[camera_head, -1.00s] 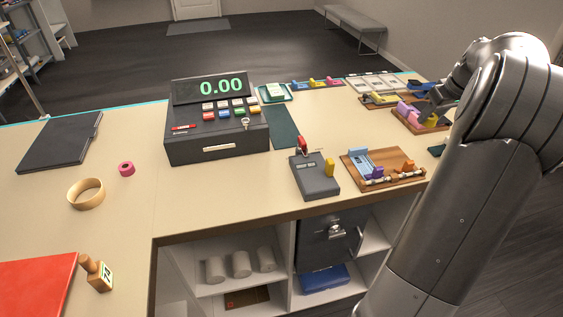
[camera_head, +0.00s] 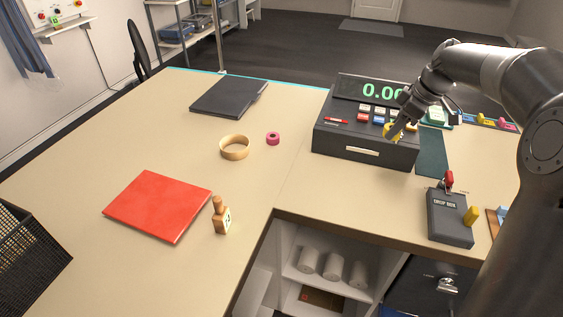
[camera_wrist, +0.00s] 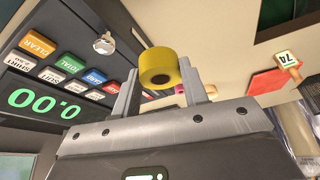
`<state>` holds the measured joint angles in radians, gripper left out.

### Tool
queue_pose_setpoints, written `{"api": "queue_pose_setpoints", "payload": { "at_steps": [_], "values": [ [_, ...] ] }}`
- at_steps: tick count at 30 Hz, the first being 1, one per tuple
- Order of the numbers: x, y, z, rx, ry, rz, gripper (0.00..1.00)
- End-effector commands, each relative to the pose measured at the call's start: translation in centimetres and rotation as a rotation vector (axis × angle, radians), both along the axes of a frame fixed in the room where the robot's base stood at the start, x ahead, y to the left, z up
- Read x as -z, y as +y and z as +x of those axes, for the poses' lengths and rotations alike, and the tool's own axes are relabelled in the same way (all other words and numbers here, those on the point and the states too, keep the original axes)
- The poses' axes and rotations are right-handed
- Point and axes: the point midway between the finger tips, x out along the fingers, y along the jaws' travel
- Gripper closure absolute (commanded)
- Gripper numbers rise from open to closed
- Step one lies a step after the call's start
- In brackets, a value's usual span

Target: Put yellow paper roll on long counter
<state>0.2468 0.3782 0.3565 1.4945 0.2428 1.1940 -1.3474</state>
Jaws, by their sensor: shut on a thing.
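My gripper (camera_head: 396,128) is shut on the yellow paper roll (camera_head: 391,133) and holds it up in front of the right part of the cash register (camera_head: 325,139). In the wrist view the yellow roll (camera_wrist: 160,66) sits between the two fingers, its dark core hole facing the camera. The exact gap between roll and register cannot be told. The long counter (camera_head: 165,130) is the beige top, with wide bare areas to the left of the register.
A drop box (camera_head: 450,218) stands at right.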

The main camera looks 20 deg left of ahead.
Motion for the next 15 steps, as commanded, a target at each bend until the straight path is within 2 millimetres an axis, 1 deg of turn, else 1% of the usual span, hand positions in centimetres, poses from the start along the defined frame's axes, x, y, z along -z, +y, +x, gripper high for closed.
{"api": "queue_pose_setpoints", "payload": {
  "at_steps": [1,2,3,5,6,8,9,12,15],
  "values": [
    [0.0,3.0,-0.7,-0.071,0.001,0.002,0.82],
    [0.0,4.6,-1.1,-0.112,0.001,0.002,0.82],
    [-0.1,6.7,-1.8,-0.166,0.0,0.003,0.82],
    [-0.1,9.8,-2.9,-0.245,0.0,0.005,0.82],
    [-0.1,11.8,-3.8,-0.3,-0.001,0.006,0.82],
    [-0.1,14.9,-5.2,-0.382,0.0,0.009,0.82],
    [-0.1,16.8,-6.2,-0.435,0.0,0.01,0.82],
    [-0.2,20.9,-8.8,-0.557,-0.002,0.014,0.82],
    [-0.3,24.0,-11.0,-0.653,-0.001,0.017,0.82]
  ]
}}
